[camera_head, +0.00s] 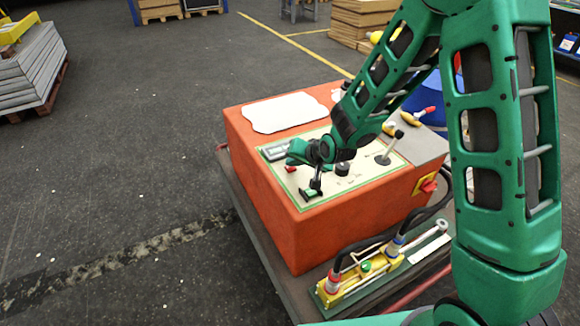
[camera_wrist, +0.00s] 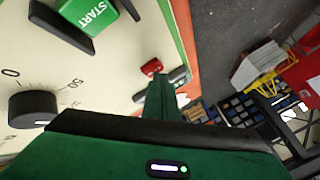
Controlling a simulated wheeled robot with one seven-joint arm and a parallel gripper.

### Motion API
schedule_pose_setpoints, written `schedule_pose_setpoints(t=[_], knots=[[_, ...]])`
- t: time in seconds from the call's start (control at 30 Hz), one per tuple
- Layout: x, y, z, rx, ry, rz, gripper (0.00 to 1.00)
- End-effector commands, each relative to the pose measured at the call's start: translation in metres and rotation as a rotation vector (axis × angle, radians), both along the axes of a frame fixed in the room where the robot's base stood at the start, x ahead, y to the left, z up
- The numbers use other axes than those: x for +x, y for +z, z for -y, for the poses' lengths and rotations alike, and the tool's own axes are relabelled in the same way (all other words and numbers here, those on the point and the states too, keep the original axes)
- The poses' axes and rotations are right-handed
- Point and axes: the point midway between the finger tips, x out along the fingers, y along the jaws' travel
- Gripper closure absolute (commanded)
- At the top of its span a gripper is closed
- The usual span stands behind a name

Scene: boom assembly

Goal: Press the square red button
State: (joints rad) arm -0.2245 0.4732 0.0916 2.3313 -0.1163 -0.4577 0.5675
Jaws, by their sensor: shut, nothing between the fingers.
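The square red button (camera_head: 291,169) is a small red block on the pale panel of the orange control box. In the wrist view the red button (camera_wrist: 151,67) stands just above and left of the fingertips. My gripper (camera_head: 292,157) is low over the panel, close to the red button; its narrow green fingers (camera_wrist: 160,82) are shut with nothing between them. I cannot tell whether the fingertips touch the button. All of the button's top is not clearly visible.
A green START button (camera_wrist: 92,14) and a black dial (camera_wrist: 32,108) lie nearby on the panel. A small display (camera_head: 275,152) is at the panel's left edge. A lever (camera_head: 388,148) stands at the right. A yellow hydraulic unit (camera_head: 362,272) sits in front of the orange box (camera_head: 310,235).

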Motion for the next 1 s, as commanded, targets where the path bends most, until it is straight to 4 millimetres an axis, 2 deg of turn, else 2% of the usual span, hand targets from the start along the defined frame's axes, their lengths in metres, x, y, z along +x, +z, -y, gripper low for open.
schedule_pose_setpoints(t=[0.27,0.63,1.0], knots=[[0.0,0.002,0.0,0.0,0.001,-0.001,1.0],[0.0,0.018,0.0,0.0,-0.001,0.001,1.0],[0.0,0.021,0.0,0.0,-0.001,0.001,1.0]])
